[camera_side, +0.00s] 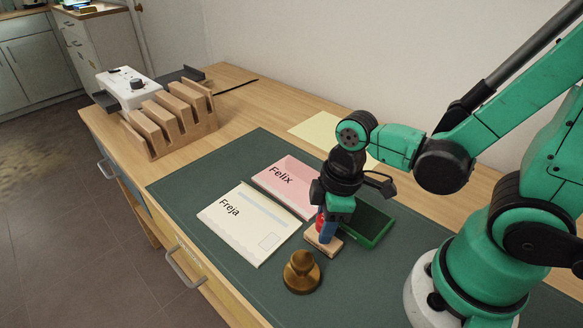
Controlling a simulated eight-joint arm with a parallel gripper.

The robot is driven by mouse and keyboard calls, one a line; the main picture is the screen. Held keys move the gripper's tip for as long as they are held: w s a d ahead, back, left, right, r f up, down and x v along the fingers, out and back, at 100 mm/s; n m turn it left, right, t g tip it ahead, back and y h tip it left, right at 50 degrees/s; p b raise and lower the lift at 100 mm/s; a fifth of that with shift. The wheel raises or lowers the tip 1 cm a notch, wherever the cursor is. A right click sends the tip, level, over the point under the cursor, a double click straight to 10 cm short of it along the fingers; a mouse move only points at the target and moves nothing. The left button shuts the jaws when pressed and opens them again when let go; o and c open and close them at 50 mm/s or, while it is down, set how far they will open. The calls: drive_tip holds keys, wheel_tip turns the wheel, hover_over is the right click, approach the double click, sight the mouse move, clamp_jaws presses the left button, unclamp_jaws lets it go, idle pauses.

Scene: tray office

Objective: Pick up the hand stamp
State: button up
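The hand stamp (323,244) has a light wooden block base and a red part above it. It stands upright on the dark green desk mat (212,268), just right of the cream envelope. My gripper (325,226) points down right over the stamp, with its fingers at the stamp's upper part. The fingers and wrist hide most of the handle. I cannot tell whether the fingers are closed on it. The base appears to rest on the mat.
A brass knobbed object (301,273) stands close in front of the stamp. A green-edged pad (368,226) lies right behind it. A cream envelope "Freja" (250,225) and pink envelope "Felix" (285,183) lie left. A wooden rack (170,120) and white device (127,88) stand far left.

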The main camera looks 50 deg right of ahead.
drive_tip(key=shift+r, duration=0.1)
clamp_jaws()
wheel_tip(320, 180, up, 20)
idle(0.6)
